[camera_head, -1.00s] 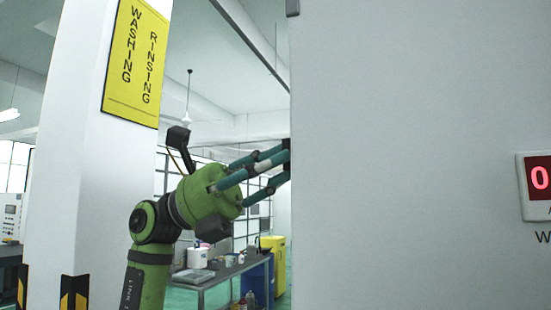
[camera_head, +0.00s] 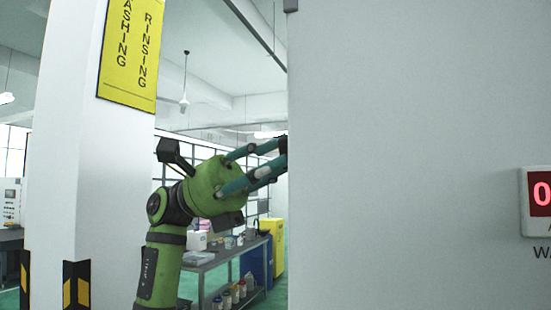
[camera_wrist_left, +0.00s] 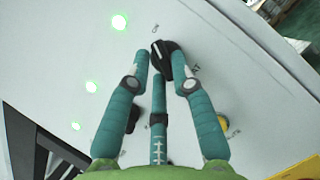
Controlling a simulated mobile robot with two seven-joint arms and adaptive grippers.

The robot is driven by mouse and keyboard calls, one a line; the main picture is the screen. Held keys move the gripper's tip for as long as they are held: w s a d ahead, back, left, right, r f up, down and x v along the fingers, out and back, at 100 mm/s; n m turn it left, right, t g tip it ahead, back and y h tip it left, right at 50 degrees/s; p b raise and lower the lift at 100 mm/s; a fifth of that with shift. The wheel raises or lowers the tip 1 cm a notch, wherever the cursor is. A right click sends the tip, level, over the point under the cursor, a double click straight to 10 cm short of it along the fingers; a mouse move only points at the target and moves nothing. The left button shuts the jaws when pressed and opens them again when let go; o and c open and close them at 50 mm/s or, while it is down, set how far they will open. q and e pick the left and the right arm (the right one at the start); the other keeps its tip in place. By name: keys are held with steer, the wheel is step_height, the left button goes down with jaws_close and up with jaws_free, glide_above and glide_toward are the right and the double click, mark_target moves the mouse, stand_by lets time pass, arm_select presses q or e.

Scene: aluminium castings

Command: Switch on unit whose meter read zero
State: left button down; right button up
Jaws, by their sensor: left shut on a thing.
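A tall white cabinet (camera_head: 410,130) fills the right of the head view. A red digital display (camera_head: 540,193) on its face shows a 0, cut off by the frame edge. My left gripper (camera_head: 280,157) reaches to the cabinet's left side, its fingertips partly hidden by the edge. In the left wrist view, my left gripper (camera_wrist_left: 160,64) is shut on a black rotary knob (camera_wrist_left: 168,55) on a white panel (camera_wrist_left: 200,30). An "ON" label is printed above the knob. My right gripper is not in view.
Green lights (camera_wrist_left: 119,22) glow along the panel. Another dark knob (camera_wrist_left: 133,117) and a yellow round part (camera_wrist_left: 223,123) lie partly behind the fingers. A white pillar (camera_head: 70,150) with a yellow sign (camera_head: 132,50) stands left. A workbench (camera_head: 215,262) with containers stands behind the arm.

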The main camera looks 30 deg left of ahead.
arm_select(q)
steer(key=shift+s+a+r, duration=0.1)
steer(key=shift+s+r, duration=0.05)
steer(key=shift+r, duration=0.05)
steer(key=c, duration=1.2)
jaws_free()
steer(key=shift+s, duration=0.2)
steer(key=shift+f, duration=0.1)
steer(key=v, duration=1.1)
steer(key=shift+a+f, duration=0.1)
steer(key=shift+a, duration=0.3)
